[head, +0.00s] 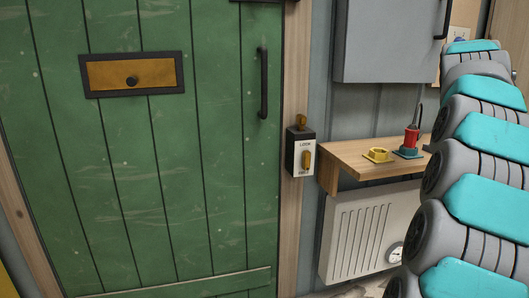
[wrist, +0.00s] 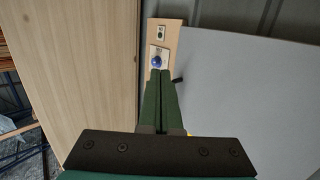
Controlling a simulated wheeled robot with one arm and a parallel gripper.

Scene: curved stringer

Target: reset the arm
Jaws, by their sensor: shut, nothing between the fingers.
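My gripper (wrist: 164,74) shows in the wrist view as two green fingers pressed together, empty, in front of a dark bracket. Its tips point at a small wooden board (wrist: 168,33) with a blue round knob and a small plate with a dark centre. I cannot tell whether the tips touch it. In the head view my grey and teal arm rises along the right edge; the gripper itself is hidden there.
A grey cabinet (head: 386,40) hangs above a wooden shelf (head: 345,162) with a yellow ring (head: 378,155) and a red spool-like item (head: 411,138). A radiator (head: 362,232) is below. A green door (head: 150,170) and lock box (head: 301,152) stand left. A wooden panel (wrist: 75,60) flanks the gripper.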

